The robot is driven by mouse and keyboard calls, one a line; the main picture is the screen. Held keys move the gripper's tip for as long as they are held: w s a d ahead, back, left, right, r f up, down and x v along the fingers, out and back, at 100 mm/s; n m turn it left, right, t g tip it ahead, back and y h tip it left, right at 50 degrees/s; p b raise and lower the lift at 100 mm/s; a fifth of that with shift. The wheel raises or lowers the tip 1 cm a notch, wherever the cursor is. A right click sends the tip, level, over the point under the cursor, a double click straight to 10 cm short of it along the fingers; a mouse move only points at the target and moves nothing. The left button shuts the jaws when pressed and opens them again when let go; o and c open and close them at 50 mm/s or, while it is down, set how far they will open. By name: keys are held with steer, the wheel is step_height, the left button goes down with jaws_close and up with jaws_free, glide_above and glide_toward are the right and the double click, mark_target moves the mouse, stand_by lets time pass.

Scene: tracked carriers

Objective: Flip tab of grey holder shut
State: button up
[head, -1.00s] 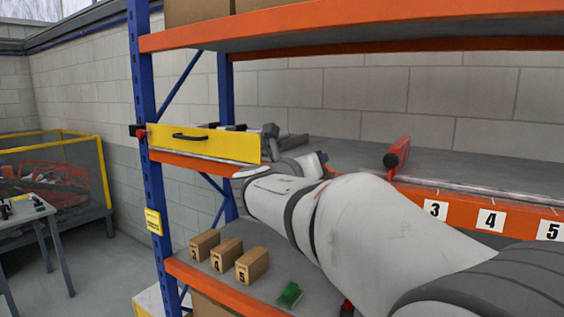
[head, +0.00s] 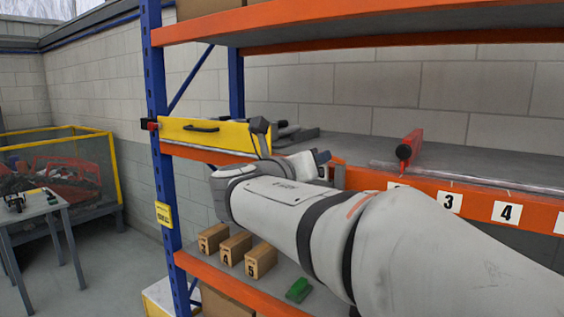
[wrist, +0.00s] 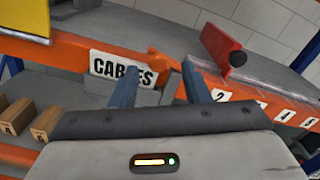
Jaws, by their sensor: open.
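My gripper (wrist: 160,74) is open, its two blue fingers apart, in front of the orange shelf beam in the wrist view. A small orange piece (wrist: 160,64) shows between the fingertips, beside the "CABLES" label (wrist: 121,69); I see no grip on it. In the head view my gripper (head: 321,158) is partly hidden by my own wrist, right of a yellow panel (head: 218,134) with a black handle. A dark grey upright piece (head: 260,132) stands at the panel's right end; it may be the grey holder with its tab, but I cannot tell the tab's position.
A red block-shaped piece (head: 410,147) with a dark round end stands on the shelf edge to the right. Numbered brown boxes (head: 236,247) and a green object (head: 299,289) sit on the shelf below. A blue upright post (head: 158,110) stands at the left.

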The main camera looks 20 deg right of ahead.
steer(key=shift+s+a, duration=0.4)
steer(key=shift+a, duration=0.05)
